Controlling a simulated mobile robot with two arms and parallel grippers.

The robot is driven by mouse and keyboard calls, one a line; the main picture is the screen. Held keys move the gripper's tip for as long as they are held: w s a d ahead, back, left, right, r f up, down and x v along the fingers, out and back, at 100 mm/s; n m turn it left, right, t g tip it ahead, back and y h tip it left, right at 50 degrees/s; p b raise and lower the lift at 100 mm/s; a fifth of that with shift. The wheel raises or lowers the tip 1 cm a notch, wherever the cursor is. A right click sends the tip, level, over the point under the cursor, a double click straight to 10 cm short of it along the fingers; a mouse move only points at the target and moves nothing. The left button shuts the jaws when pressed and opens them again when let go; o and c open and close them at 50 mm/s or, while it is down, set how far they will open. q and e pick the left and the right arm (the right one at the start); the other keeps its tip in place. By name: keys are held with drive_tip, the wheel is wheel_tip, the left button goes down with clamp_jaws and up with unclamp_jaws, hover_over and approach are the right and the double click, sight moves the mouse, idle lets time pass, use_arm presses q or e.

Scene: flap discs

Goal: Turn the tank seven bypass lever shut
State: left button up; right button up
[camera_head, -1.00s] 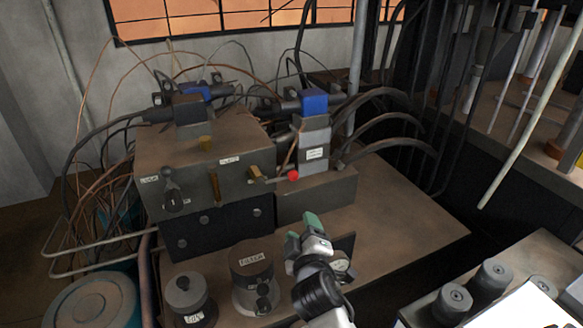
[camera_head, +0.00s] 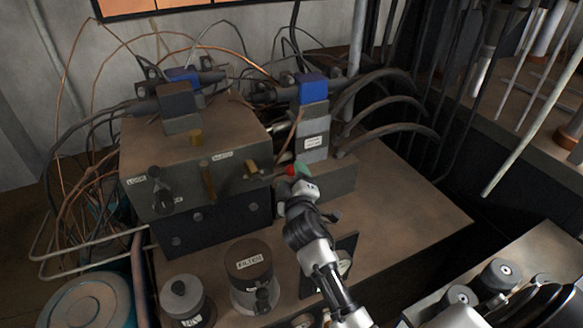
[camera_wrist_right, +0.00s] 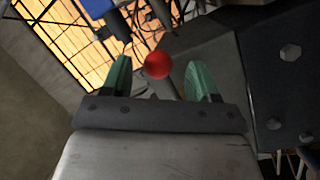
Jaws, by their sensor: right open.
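A lever with a round red knob (camera_head: 291,170) sticks out from the front right of the brown valve block (camera_head: 150,150). My right gripper (camera_head: 300,170) has green fingertips and is at the knob in the head view. Part of the lever's rod is hidden behind my fingers in the head view. No label reading tank seven is legible. My left gripper is not in view.
A filter canister (camera_head: 249,270) and a smaller capped cylinder (camera_head: 184,295) stand in front of the block. Brass levers (camera_head: 207,180) are left of the knob. Black hoses (camera_head: 385,108) arch at the right. The brown bench top (camera_head: 410,215) is bare right of my arm.

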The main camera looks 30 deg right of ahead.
drive_tip(key=shift+w+d, duration=0.25)
drive_tip(key=shift+w, duration=0.4)
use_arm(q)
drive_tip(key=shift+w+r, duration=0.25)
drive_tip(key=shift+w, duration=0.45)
use_arm(e)
drive_tip(key=shift+w+d, duration=0.2)
drive_tip(key=shift+w, duration=0.35)
drive_tip(key=shift+c, duration=0.4)
clamp_jaws()
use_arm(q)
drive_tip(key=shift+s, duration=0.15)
